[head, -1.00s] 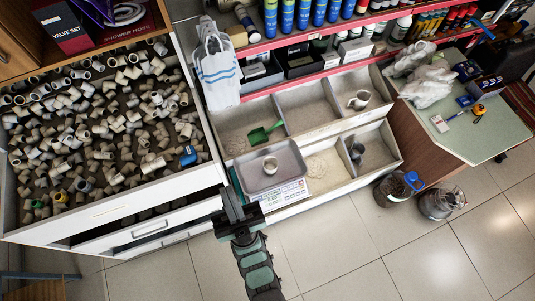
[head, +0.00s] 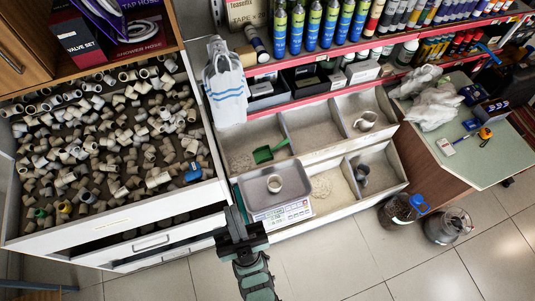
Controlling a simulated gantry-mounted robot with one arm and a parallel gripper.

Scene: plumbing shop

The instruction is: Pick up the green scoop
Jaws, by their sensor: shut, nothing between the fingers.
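The green scoop (head: 269,152) lies in the upper left compartment of the white bin unit, on pale granular material. Its handle points up and to the right, toward the divider. My gripper (head: 234,207) is shut and empty, at the lower left of the metal scale pan (head: 253,186), between the open drawer and the scale. It is below and left of the scoop in the picture, clearly apart from it. Its fingertips are dark and small in this view.
A drawer full of pipe fittings (head: 100,150) is open at left.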

